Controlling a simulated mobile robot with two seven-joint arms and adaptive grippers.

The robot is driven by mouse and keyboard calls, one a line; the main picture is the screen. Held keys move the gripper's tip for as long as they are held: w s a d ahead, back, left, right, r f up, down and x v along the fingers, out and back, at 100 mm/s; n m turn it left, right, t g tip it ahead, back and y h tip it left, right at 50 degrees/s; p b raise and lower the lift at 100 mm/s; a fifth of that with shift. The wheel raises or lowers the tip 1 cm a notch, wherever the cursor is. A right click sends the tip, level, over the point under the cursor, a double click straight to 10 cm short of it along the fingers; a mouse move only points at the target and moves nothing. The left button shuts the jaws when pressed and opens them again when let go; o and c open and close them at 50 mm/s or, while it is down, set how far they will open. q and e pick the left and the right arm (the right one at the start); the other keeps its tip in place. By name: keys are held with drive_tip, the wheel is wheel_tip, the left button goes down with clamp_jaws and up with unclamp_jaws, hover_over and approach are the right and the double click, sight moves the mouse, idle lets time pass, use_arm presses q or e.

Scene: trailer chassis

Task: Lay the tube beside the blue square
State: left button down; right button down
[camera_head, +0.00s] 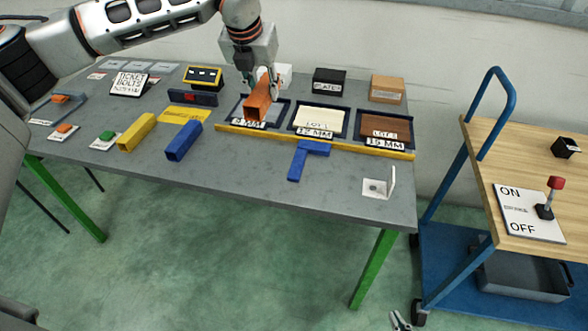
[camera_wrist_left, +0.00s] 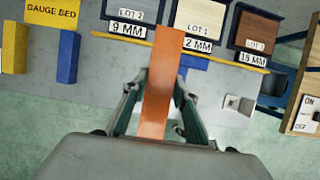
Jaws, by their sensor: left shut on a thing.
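My left gripper (camera_head: 263,80) is shut on an orange square tube (camera_head: 257,104), holding it above the trays at the back of the grey table. In the left wrist view the tube (camera_wrist_left: 164,75) stretches out between the fingers (camera_wrist_left: 156,95). The blue square (camera_head: 304,158), an L-shaped piece, lies on the table to the right of and nearer than the tube. It shows partly behind the fingers in the left wrist view (camera_wrist_left: 194,62). A small part of my right gripper (camera_head: 400,320) shows at the bottom edge; its opening is unclear.
A yellow bar (camera_head: 136,132) and a blue bar (camera_head: 184,141) lie to the left. A long yellow strip (camera_head: 330,143) runs before the labelled trays (camera_head: 345,124). A white angle bracket (camera_head: 380,187) stands right of the square. Bare table lies left of the square.

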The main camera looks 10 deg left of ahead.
use_arm(q)
drive_tip(key=shift+s+d, duration=0.1)
drive_tip(key=shift+d, duration=0.6)
wheel_tip(320, 180, down, 20)
drive_tip(key=shift+b, duration=0.3)
drive_tip(key=shift+f, duration=0.1)
drive_tip(key=c, duration=1.6)
unclamp_jaws()
drive_tip(key=shift+f, duration=0.1)
